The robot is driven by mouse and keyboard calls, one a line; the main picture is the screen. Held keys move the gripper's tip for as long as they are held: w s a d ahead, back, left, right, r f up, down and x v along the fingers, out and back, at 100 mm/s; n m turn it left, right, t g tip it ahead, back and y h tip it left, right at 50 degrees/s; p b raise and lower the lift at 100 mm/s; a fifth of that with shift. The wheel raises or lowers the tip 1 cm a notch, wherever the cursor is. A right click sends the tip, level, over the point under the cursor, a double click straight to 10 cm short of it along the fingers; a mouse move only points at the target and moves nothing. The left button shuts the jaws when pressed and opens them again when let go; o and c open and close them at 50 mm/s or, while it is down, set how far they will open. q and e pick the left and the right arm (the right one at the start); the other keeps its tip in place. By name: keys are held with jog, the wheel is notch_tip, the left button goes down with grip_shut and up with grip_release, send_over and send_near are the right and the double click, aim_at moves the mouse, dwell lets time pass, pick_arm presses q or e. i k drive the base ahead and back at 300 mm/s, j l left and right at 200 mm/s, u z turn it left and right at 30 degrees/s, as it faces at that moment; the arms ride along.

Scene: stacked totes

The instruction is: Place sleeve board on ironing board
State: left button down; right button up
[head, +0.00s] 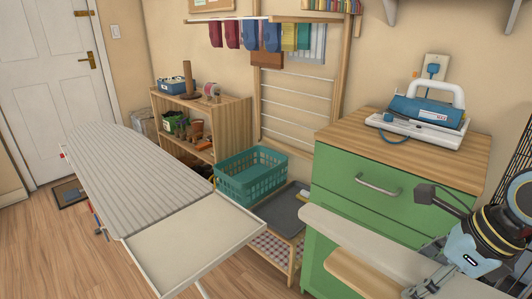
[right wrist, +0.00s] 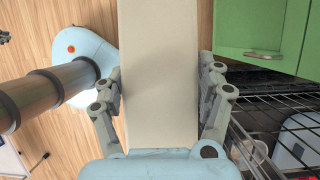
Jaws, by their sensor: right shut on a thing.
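The sleeve board (head: 345,243) is at the bottom right of the head view, with a long pale padded top and a light wooden lower board (head: 362,275). My right gripper (head: 428,284) is shut on it near the green cabinet front. In the right wrist view the pale board (right wrist: 158,60) runs between the two fingers. The ironing board (head: 135,170) stands at the left, with a grey-striped top and a bare cream rest (head: 195,240) at its near end. The sleeve board is apart from it, to the right. My left gripper is not in view.
The green cabinet (head: 335,185) with a wooden top holds a blue and white iron (head: 425,108). A teal basket (head: 250,175) and a low stand (head: 275,250) are beyond the ironing board's near end. The striped top is clear. A wire rack (right wrist: 270,105) shows in the right wrist view.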

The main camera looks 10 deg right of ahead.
aim_at(124, 167)
jog(key=i+j, duration=0.1)
jog(key=j, duration=0.35)
jog(key=i+j, duration=0.1)
jog(key=j, duration=0.35)
jog(key=i+j, duration=0.1)
jog(key=j, duration=0.35)
jog(key=i+j, duration=0.1)
jog(key=j, duration=0.4)
jog(key=i+j, duration=0.1)
jog(key=j, duration=0.35)
jog(key=i+j, duration=0.75)
jog(key=i, duration=0.3)
jog(key=i+j, duration=0.4)
jog(key=i, duration=0.1)
